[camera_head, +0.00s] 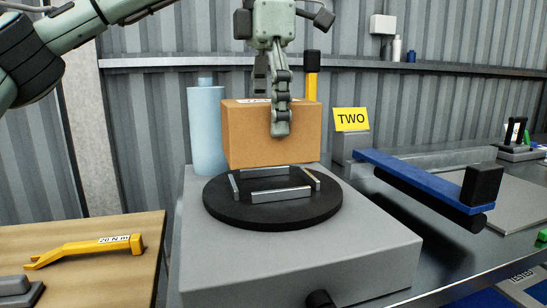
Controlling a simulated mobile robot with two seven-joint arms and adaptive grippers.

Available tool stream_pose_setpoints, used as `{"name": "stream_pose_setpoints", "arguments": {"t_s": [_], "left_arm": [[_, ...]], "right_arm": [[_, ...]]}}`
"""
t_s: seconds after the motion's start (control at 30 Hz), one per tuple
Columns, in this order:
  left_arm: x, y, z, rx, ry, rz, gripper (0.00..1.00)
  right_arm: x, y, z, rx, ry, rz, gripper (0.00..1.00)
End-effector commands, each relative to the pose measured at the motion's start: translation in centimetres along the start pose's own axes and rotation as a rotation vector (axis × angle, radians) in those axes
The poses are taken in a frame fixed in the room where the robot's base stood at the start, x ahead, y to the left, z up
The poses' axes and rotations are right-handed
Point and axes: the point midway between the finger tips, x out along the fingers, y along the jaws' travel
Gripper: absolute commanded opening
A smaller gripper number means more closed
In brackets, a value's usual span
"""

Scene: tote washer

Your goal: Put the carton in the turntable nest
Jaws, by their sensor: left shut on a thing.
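The brown carton (245,138) hangs upright above the back of the turntable. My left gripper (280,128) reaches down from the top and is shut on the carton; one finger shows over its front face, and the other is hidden. The black round turntable (225,208) sits on a grey machine base. Its nest is a frame of low metal bars (281,195) on the disc, and it looks empty. The carton's lower edge shows just behind and above the nest; the exact gap is hard to judge. My right gripper is not in view.
A light blue cylinder (206,130) stands close left of the carton. A yellow post with a black top (312,80) rises behind it. A yellow TWO sign (351,119) and a blue bar (415,178) are at right. A yellow wrench (85,250) lies on the wooden table at left.

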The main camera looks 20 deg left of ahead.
Motion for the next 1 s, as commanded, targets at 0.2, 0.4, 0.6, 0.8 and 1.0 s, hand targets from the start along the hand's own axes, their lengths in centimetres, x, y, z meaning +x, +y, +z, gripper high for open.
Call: {"name": "stream_pose_setpoints", "arguments": {"t_s": [0.2, 0.4, 0.6, 0.8, 1.0], "left_arm": [[2.4, 3.8, 1.6, 0.0, -0.001, -0.002, 0.36], [3.3, 4.9, 2.0, 0.002, -0.001, 0.0, 0.36], [5.7, 5.0, 1.8, 0.002, 0.001, 0.0, 0.36], [7.0, 4.9, 1.9, 0.0, -0.004, 0.003, 0.36], [7.1, 4.9, 1.9, 0.001, -0.003, 0.002, 0.36]], "right_arm": [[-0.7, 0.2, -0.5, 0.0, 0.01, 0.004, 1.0], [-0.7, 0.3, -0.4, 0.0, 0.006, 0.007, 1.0], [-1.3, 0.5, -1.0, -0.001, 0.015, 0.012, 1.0], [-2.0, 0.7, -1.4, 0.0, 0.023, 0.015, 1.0], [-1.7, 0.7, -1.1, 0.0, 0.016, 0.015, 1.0]]}}
